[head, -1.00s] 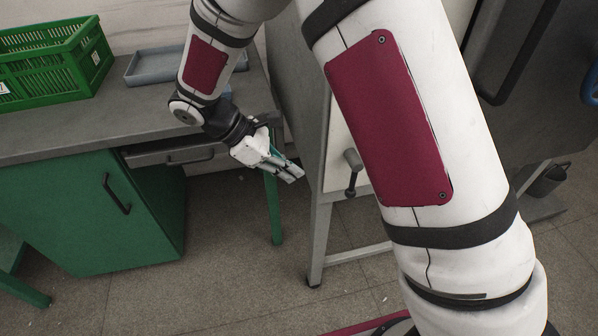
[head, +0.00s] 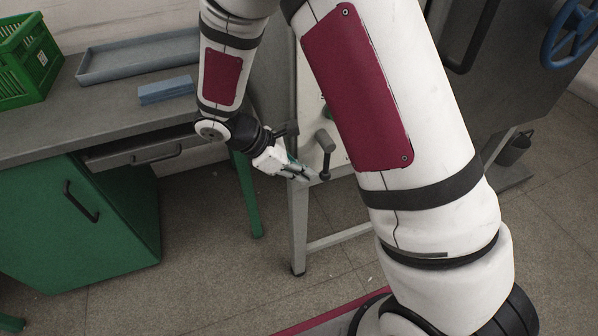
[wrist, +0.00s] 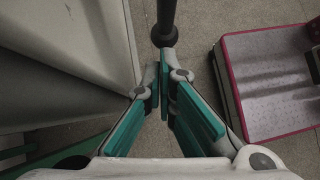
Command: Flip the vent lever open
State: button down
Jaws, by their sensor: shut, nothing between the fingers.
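The vent lever (head: 325,160) is a dark grey handle on the white panel of a grey-legged machine. It hangs down from its thick pivot, with a rounded knob at the lower end. In the wrist view the lever (wrist: 165,28) enters from the top edge, its knob just beyond my fingertips. My gripper (head: 309,177) is just left of the lever's lower end in the head view. Its teal-padded fingers (wrist: 164,84) are shut with nothing between them. I cannot tell whether the fingertips touch the knob.
The machine's leg (head: 299,235) stands below my gripper. At left are a grey bench (head: 60,130) with a green cabinet (head: 75,215), a grey tray (head: 140,55), a blue block (head: 167,90) and a green crate (head: 28,60). A blue handwheel (head: 570,32) is at upper right. Open floor lies in front.

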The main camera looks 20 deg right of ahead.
jog(key=shift+d+f+h+b, duration=0.25)
jog(key=shift+d+h+b, duration=0.25)
jog(key=shift+h, duration=0.3)
